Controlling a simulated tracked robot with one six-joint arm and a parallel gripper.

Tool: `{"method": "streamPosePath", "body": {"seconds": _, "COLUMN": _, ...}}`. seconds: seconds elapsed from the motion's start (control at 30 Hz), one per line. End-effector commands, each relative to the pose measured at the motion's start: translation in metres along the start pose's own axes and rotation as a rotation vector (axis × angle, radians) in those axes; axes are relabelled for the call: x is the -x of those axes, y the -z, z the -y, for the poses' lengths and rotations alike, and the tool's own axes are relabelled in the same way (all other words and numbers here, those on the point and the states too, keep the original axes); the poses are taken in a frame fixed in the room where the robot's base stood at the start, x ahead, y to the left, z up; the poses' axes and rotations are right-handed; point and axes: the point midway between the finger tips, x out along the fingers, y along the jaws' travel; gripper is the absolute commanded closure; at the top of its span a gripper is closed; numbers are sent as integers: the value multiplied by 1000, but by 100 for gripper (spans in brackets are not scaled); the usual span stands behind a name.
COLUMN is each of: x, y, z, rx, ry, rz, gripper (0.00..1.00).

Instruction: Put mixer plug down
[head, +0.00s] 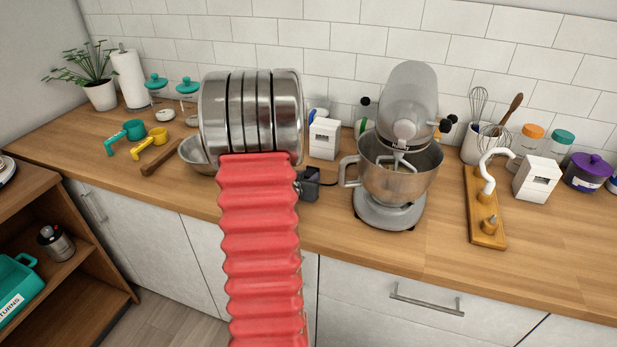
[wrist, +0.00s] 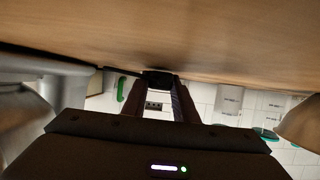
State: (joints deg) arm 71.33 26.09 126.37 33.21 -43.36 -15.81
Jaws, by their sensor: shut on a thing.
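The mixer plug (wrist: 157,77) is a small black block between my fingertips in the wrist view, close to the wooden counter; I cannot tell if it touches. A dark cord runs left from it. My gripper (wrist: 158,88) is shut on the plug. In the head view my arm hides most of the gripper; a dark part of the gripper and plug (head: 310,186) shows low over the counter's front, right of the arm. The cord leads right toward the grey stand mixer (head: 398,145), which stands upright with its steel bowl.
The wooden counter (head: 455,250) is bare in front of the mixer. A white outlet box (head: 324,139) stands behind the plug, another (head: 537,179) at the right. A wooden board with a white hook (head: 486,225) lies right of the mixer. A metal pan (head: 193,153) is left of my arm.

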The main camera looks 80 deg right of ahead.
Motion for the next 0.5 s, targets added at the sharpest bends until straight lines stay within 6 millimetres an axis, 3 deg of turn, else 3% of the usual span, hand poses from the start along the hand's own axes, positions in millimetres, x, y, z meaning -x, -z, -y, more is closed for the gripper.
{"method": "streamPosePath", "body": {"seconds": 0.13, "x": -2, "y": -6, "z": -1, "rx": 2, "ry": -1, "rz": 6, "gripper": 100}}
{"method": "streamPosePath", "body": {"seconds": 0.17, "x": -2, "y": -6, "z": -1, "rx": 2, "ry": -2, "rz": 7, "gripper": 73}}
{"method": "streamPosePath", "body": {"seconds": 0.4, "x": -2, "y": -9, "z": -1, "rx": 3, "ry": -3, "rz": 10, "gripper": 56}}
{"method": "streamPosePath", "body": {"seconds": 0.5, "x": -2, "y": -9, "z": -1, "rx": 3, "ry": -3, "rz": 10, "gripper": 55}}
